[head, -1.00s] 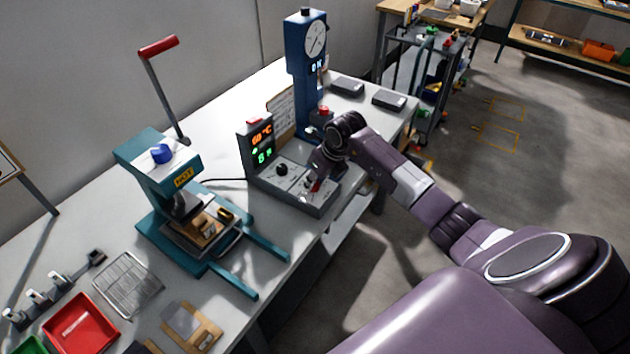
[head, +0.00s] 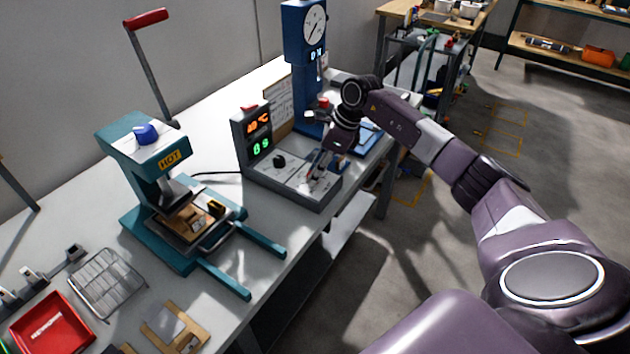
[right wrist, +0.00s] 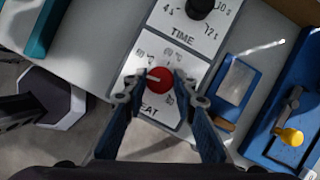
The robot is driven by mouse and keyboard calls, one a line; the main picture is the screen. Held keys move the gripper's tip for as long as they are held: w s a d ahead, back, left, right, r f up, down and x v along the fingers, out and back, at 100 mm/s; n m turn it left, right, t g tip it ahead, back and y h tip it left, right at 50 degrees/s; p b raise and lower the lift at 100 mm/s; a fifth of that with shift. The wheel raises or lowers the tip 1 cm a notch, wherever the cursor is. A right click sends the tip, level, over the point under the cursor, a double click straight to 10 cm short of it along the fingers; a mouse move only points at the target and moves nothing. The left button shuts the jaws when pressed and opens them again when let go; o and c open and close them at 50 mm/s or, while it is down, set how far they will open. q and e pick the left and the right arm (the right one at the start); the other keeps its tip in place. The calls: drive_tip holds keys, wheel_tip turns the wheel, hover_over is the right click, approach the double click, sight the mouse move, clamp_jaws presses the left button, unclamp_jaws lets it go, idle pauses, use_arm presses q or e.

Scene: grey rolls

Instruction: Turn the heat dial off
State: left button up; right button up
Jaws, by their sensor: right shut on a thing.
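The control box (head: 300,180) stands on the bench, with a black TIME dial (head: 279,161) and a red heat dial (head: 312,174) on its sloped face. In the right wrist view the red heat dial (right wrist: 160,84) is round, with a white pointer mark toward the left. My right gripper (head: 319,166) reaches down over it from the right. In the right wrist view its two fingers (right wrist: 158,82) are closed on the dial's opposite sides. The HEAT label shows partly below the dial; some scale marks are covered. My left gripper is not in view.
A teal press (head: 165,205) with a HOT sign stands left of the box. A blue gauge stand (head: 306,80) stands behind it. A red tray (head: 50,325) and wire rack (head: 107,283) lie front left. The bench edge is close on the box's right.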

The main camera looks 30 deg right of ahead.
drive_tip(key=shift+w+n+g+y+b, duration=0.1)
drive_tip(key=shift+n+g+y+b, duration=0.35)
drive_tip(key=shift+n+b, duration=1.25)
drive_tip(key=shift+n, duration=0.4)
drive_tip(key=o, duration=1.2)
drive_tip(key=shift+g, duration=0.25)
drive_tip(key=shift+c, duration=0.2)
drive_tip(key=shift+d+r, duration=0.15)
drive_tip(key=shift+r, duration=0.1)
drive_tip(key=v, duration=1.1)
drive_tip(key=shift+r, duration=0.25)
